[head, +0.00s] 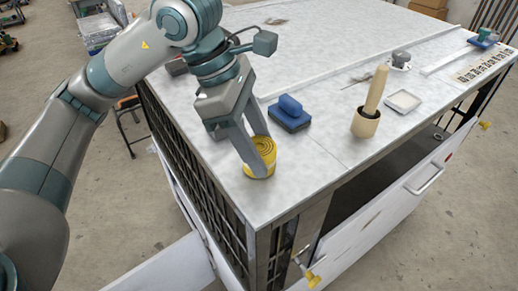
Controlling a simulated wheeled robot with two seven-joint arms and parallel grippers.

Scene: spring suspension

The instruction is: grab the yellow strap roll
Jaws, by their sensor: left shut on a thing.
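The yellow strap roll (262,158) stands on the white tabletop near the table's front left corner. My left gripper (255,155) reaches down to it from above, with its fingers at the roll, and is shut on it. Part of the roll is hidden behind a finger. The roll appears to be still on or very close to the table surface. My right gripper is not in view.
A blue-handled block (290,113) lies just behind the roll. A cup with a wooden-handled tool (367,121) and a small white tray (403,101) stand to the right.

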